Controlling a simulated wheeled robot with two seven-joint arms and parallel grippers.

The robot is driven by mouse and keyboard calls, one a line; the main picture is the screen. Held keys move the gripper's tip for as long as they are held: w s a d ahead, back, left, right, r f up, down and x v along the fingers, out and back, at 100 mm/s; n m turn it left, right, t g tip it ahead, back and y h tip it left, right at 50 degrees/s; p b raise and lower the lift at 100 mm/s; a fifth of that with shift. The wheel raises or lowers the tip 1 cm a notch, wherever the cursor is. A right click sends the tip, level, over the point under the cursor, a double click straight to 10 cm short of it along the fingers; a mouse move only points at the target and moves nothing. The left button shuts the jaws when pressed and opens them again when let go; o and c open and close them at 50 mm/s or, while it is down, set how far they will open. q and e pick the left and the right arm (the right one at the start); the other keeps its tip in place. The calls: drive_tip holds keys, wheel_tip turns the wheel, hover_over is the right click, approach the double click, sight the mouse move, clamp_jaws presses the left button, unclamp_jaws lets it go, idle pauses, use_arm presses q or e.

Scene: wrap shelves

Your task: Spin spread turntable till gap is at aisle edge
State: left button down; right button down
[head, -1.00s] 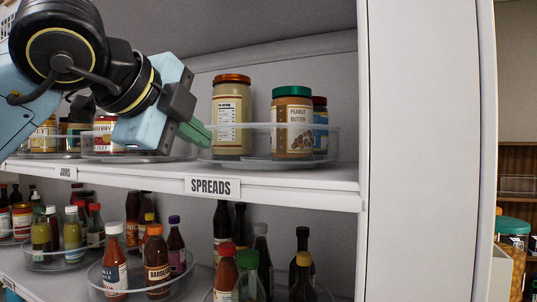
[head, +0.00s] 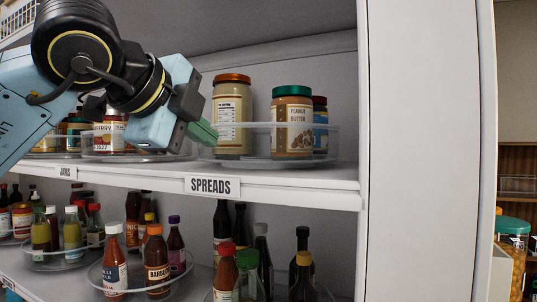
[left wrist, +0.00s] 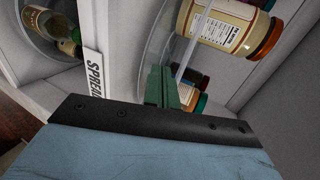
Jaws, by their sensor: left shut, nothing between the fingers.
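The spread turntable (head: 275,162) is a round clear tray with a low see-through rim, above the SPREADS label (head: 212,186). On it stand a tan jar with an orange lid (head: 232,115), a peanut butter jar with a green lid (head: 292,125) and a blue-labelled jar (head: 320,125) behind. My left gripper (head: 210,132) is shut and empty, its green fingers at the turntable's left rim beside the tan jar. Whether they touch the rim I cannot tell. In the left wrist view, the shut fingers (left wrist: 162,88) point at the turntable's edge (left wrist: 150,48). My right gripper is not in view.
The jams turntable (head: 130,158) stands left, partly hidden by my left arm. A white upright panel (head: 425,150) closes the shelf's right side. The lower shelf holds turntables of sauce bottles (head: 157,262). The shelf lip (head: 300,193) in front of the spreads is clear.

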sight(247, 144)
use_arm(q)
drive_tip(key=shift+d, duration=0.1)
drive_tip(key=shift+s+d+b, duration=0.3)
drive_tip(key=shift+d+b, duration=0.05)
drive_tip(key=shift+d, duration=0.2)
drive_tip(key=shift+s+d+b, duration=0.3)
drive_tip(key=shift+d, duration=0.25)
drive_tip(key=shift+d, duration=0.1)
drive_tip(key=shift+s+d+b, duration=0.1)
drive_tip(key=shift+d+b, duration=0.25)
drive_tip(key=shift+d, duration=0.85)
